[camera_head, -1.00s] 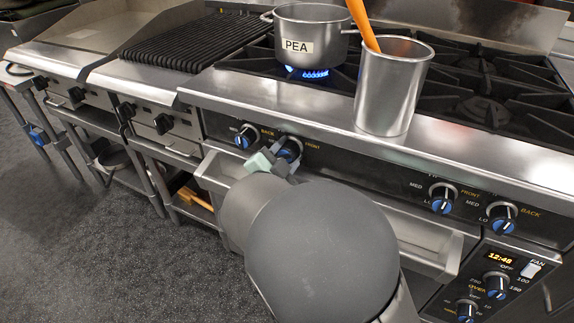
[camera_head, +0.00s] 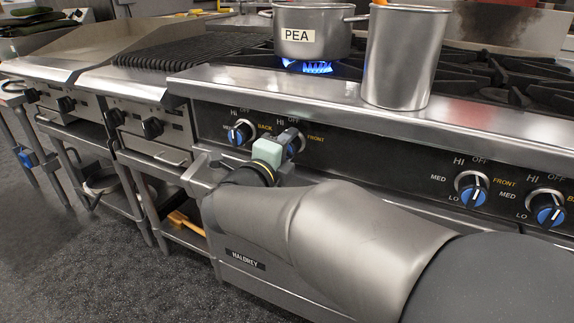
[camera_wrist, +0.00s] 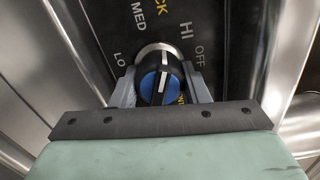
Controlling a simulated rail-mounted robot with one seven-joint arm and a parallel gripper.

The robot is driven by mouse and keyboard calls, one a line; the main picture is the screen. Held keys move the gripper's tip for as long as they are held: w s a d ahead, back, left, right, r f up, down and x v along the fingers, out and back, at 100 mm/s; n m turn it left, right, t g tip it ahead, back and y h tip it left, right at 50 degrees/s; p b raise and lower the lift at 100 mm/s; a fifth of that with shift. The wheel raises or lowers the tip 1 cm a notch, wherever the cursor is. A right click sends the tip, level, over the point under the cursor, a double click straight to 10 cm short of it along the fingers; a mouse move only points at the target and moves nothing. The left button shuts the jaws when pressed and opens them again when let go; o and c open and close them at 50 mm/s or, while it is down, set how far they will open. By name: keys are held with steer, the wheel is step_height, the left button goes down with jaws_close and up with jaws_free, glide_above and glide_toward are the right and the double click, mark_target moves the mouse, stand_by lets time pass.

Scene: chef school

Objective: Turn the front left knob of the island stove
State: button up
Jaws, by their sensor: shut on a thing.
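The front left knob (camera_head: 293,144) of the island stove is blue and black with a white pointer line. It sits beside the FRONT label and is partly hidden by my gripper (camera_head: 287,138). In the wrist view the knob (camera_wrist: 160,78) stands between the two grey fingers of my gripper (camera_wrist: 159,88), which are shut on its sides. The stove's front panel (camera_head: 375,163) carries HI, OFF, MED and LO marks around the knobs.
The BACK knob (camera_head: 240,132) is just left of my gripper. Two more knobs (camera_head: 472,189) are at the right. A PEA pot (camera_head: 312,32) stands over a blue flame (camera_head: 310,68). A steel canister (camera_head: 402,58) stands near the front edge. An oven handle (camera_head: 200,172) lies below.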

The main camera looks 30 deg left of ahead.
steer(key=m+b, duration=0.2)
steer(key=m, duration=0.1)
steer(key=shift+f+b, duration=0.25)
steer(key=shift+b, duration=0.1)
steer(key=m+b, duration=0.1)
steer(key=m, duration=0.1)
steer(key=shift+r+m, duration=0.15)
steer(key=shift+m, duration=0.25)
steer(key=m, duration=0.3)
steer(key=shift+r+m, duration=0.1)
steer(key=shift+m, duration=2.1)
steer(key=o, duration=1)
steer(key=shift+c, duration=0.2)
steer(key=shift+s, duration=0.1)
steer(key=s+d+p, duration=0.2)
steer(key=s+p, duration=0.1)
steer(key=s, duration=1.4)
steer(key=shift+p, duration=0.35)
steer(key=shift+s+d, duration=0.1)
